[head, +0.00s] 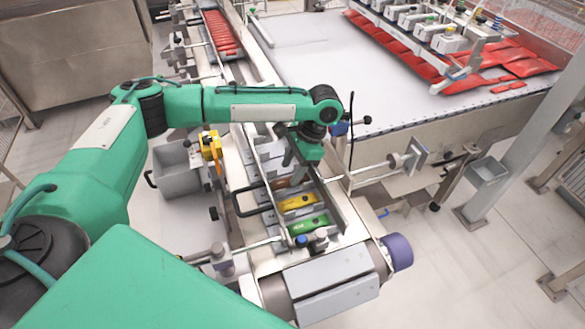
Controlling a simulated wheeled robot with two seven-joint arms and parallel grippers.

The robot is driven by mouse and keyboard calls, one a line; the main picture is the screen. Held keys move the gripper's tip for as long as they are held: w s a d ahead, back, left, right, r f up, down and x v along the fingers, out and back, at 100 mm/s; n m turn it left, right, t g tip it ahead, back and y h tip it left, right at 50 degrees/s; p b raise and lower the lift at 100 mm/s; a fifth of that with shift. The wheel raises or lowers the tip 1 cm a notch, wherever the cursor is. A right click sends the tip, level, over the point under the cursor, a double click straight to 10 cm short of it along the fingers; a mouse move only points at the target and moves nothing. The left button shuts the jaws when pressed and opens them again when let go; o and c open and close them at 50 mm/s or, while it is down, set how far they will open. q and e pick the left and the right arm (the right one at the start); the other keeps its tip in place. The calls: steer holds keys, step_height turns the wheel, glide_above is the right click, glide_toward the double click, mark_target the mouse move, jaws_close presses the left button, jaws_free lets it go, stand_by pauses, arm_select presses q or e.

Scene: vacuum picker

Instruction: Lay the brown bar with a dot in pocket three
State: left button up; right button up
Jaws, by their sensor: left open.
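My left gripper (291,164) hangs over the pocketed conveyor lane (258,226), pointing down, with its fingers open. A small brown patch (281,184), perhaps the brown bar, shows in the lane just below the fingers. It is mostly hidden by the gripper and lane parts, and I cannot make out a dot on it. A yellow bar (298,202) lies in the pocket nearer to me, and a green bar (310,224) lies in the one nearer still. I cannot tell the pocket numbers. My right gripper is not in view.
Metal guide rails and a black handle (240,199) border the lane. A grey bin (178,170) stands left of it. A wide white belt (330,65) with red packets (400,50) lies at the back right. A roller with a purple end (398,252) is at the near end.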

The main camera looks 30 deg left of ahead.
arm_select(q)
steer(key=shift+r+b, duration=0.35)
steer(key=b+v, duration=0.1)
steer(key=v, duration=1.1)
